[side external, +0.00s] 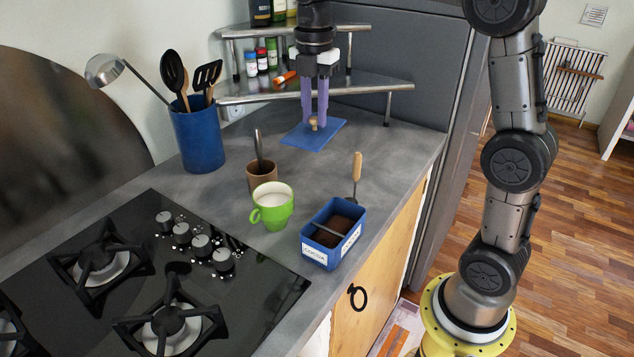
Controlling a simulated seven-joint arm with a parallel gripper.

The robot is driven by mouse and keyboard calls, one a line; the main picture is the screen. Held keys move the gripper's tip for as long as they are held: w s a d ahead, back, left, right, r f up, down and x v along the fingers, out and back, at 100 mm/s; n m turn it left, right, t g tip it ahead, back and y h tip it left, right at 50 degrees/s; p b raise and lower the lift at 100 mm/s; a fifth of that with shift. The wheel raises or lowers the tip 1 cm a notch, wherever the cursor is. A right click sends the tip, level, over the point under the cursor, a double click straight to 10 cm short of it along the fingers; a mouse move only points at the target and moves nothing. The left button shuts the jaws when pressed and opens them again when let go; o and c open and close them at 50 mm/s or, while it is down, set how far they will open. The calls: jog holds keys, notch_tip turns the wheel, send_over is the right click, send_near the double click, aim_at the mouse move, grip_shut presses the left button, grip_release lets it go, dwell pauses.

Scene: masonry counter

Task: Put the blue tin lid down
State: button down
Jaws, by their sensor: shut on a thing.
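The blue tin lid (327,132) is a flat blue rectangle with a pale wooden knob (314,124) on top. My gripper (314,120) points down with its purple fingers shut on the knob. The lid is at the back right of the counter, in front of the corner shelf. I cannot tell whether its underside touches the counter. The open blue cocoa tin (318,257) stands near the front edge, with brown powder and a thin bar across its top.
A green mug (271,206) of white liquid, a brown cup (261,177) and a wooden-handled tool (356,172) stand between lid and tin. A blue utensil pot (197,140) is at left. The black hob (150,275) fills the front left. The two-tier shelf (375,86) is behind my gripper.

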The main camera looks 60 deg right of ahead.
jog(key=shift+m, duration=0.8)
jog(key=w+d+f, duration=0.1)
jog(key=d+f, duration=0.1)
jog(key=f, duration=0.2)
jog(key=w+d+f, duration=0.2)
jog(key=d+f, duration=0.1)
jog(key=f, duration=0.2)
jog(key=w+d+f, duration=0.1)
jog(key=d+f, duration=0.1)
jog(key=f, duration=0.3)
jog(key=shift+w+d+f, duration=0.15)
jog(key=shift+w+d, duration=0.2)
jog(key=shift+d, duration=0.05)
jog(key=shift+f, duration=2.45)
jog(key=shift+f, duration=0.1)
jog(key=c, duration=0.7)
grip_release()
